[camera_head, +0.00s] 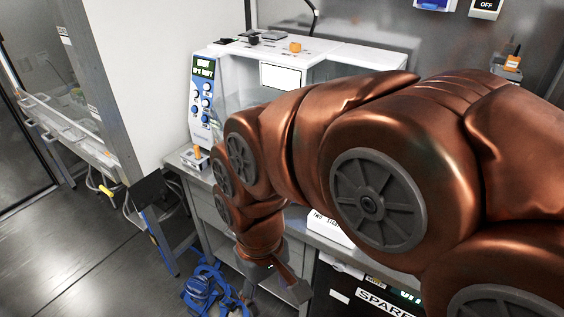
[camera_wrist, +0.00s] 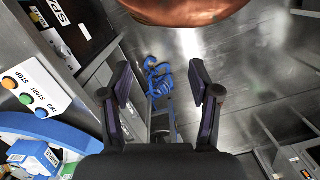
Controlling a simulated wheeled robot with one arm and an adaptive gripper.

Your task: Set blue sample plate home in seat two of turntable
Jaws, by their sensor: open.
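My gripper (camera_wrist: 160,82) is open and empty in the wrist view, its two dark fingers wide apart above the floor. In the head view my arm hangs down past the bench front, and the fingers cannot be made out clearly. At lower left in the wrist view is a blue curved rim (camera_wrist: 62,124), perhaps the turntable's edge, cut off by the frame. A blue and white boxy item (camera_wrist: 34,155) lies within it; I cannot tell if this is the sample plate. Both are left of my gripper and apart from it. No seat two can be made out.
A white button panel (camera_wrist: 30,87) marked TWO, START and STOP is beside the rim. A white instrument (camera_head: 207,95) stands on the bench. Blue coiled straps (camera_head: 205,287) lie on the floor, also in the wrist view (camera_wrist: 158,76). Floor at left (camera_head: 70,245) is clear.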

